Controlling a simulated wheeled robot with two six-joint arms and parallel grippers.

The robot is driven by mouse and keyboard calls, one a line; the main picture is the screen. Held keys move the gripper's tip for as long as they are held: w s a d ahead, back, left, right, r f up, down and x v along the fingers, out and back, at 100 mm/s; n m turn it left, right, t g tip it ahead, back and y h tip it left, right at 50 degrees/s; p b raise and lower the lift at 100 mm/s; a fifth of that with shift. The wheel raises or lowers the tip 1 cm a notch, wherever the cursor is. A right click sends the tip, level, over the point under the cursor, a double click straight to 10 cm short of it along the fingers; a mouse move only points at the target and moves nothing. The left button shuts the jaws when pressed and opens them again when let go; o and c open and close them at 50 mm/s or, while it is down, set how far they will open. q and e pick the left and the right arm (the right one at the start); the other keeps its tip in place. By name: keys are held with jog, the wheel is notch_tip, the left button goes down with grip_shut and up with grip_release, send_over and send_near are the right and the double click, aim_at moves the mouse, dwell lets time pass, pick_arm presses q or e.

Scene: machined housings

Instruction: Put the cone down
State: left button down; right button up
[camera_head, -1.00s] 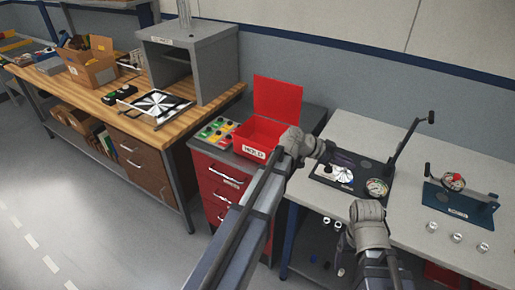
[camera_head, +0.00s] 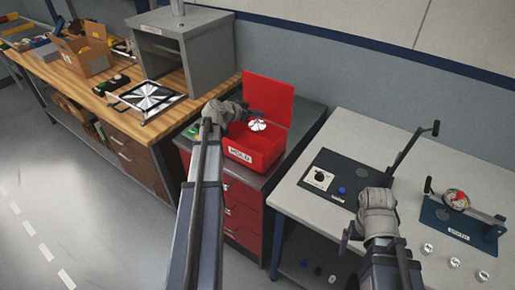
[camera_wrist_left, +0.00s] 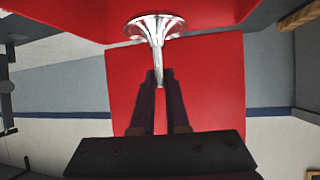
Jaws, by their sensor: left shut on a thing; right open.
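A shiny silver cone (camera_head: 257,125) is held by my left gripper (camera_head: 246,115) over the open red box (camera_head: 252,148), in front of its raised lid. In the left wrist view the cone (camera_wrist_left: 157,28) has its narrow stem near the fingertips (camera_wrist_left: 160,82) and its flared end pointing away, against the red of the box. I cannot tell whether it touches the box. My right gripper (camera_head: 349,238) is open over the front of the white bench, partly hidden by its own wrist.
The red box stands on a red drawer cabinet (camera_head: 240,208). A dark fixture plate (camera_head: 325,190) and a blue gauge stand (camera_head: 462,228) are on the white bench (camera_head: 300,205), with several small silver pieces at right. A wooden workbench (camera_head: 190,90) stands left.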

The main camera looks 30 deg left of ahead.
pick_arm(q)
jog(key=shift+f+b, duration=5.1)
jog(key=shift+f, duration=0.05)
jog(key=shift+r, duration=0.15)
jog(key=c, duration=0.9)
grip_release()
jog(key=shift+r+p, duration=0.15)
jog(key=shift+p, duration=0.15)
jog(key=shift+p+v, duration=2.7)
jog(key=shift+v, duration=3.2)
